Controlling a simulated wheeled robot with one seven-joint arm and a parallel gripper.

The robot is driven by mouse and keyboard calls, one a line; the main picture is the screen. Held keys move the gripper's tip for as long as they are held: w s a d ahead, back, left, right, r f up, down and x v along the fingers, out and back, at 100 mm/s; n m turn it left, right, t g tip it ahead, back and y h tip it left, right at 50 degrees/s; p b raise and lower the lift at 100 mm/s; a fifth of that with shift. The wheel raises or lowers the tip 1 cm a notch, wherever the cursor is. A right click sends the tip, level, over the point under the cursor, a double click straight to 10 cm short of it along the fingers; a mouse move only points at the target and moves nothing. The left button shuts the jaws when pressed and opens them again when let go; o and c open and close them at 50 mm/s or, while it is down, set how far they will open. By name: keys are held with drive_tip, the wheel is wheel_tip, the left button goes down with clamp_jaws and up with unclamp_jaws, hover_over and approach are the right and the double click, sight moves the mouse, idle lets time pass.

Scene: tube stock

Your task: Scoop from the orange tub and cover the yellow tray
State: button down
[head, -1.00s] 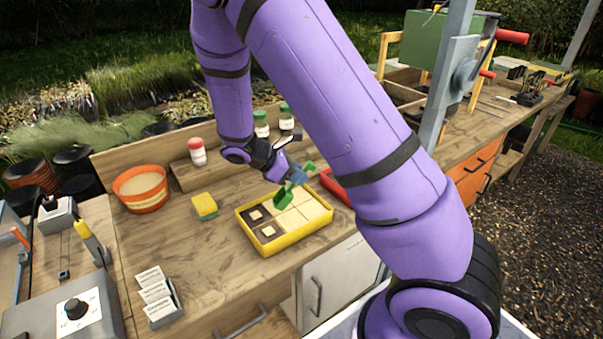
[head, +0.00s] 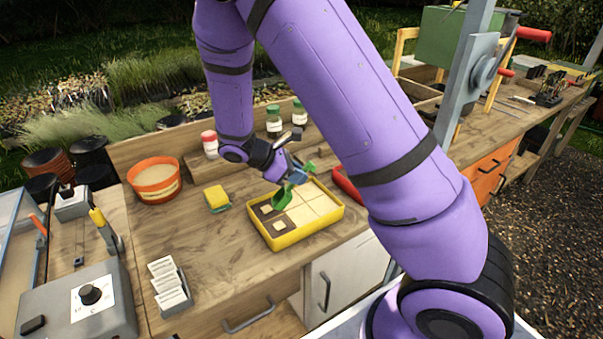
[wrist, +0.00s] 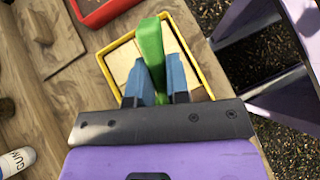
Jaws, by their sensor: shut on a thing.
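The orange tub (head: 156,186) stands at the back left of the bench, holding pale sandy material. The yellow tray (head: 338,213) lies in the middle of the bench and also shows in the wrist view (wrist: 107,65). Several of its cells look pale and filled. Two dark cells at its left each have a small pale patch in the middle. My gripper (head: 298,177) is shut on a green scoop (head: 283,197), above the tray. In the wrist view my blue fingers (wrist: 159,82) pinch the scoop's green handle (wrist: 151,47). Whether the scoop holds anything is hidden.
A yellow and green sponge (head: 217,197) lies between tub and tray. A red tray (head: 345,185) sits just behind the yellow tray, partly behind my arm. Jars (head: 274,121) stand on the back ledge. White labels (head: 168,284) stand front left.

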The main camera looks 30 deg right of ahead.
drive_tip(key=shift+a, duration=0.6)
drive_tip(key=shift+d, duration=0.1)
drive_tip(key=d, duration=0.8)
idle(0.8)
drive_tip(key=shift+w+d, duration=0.1)
drive_tip(key=shift+d, duration=0.05)
drive_tip(key=shift+r+t+y, duration=0.45)
drive_tip(key=shift+r+y, duration=0.4)
drive_tip(key=shift+y, duration=0.5)
drive_tip(key=shift+r+t+y, duration=0.5)
drive_tip(key=shift+r+y, duration=0.3)
drive_tip(key=shift+y, duration=0.6)
drive_tip(key=shift+r+t+y, duration=0.45)
drive_tip(key=shift+r+y, duration=0.4)
drive_tip(key=shift+y, duration=0.5)
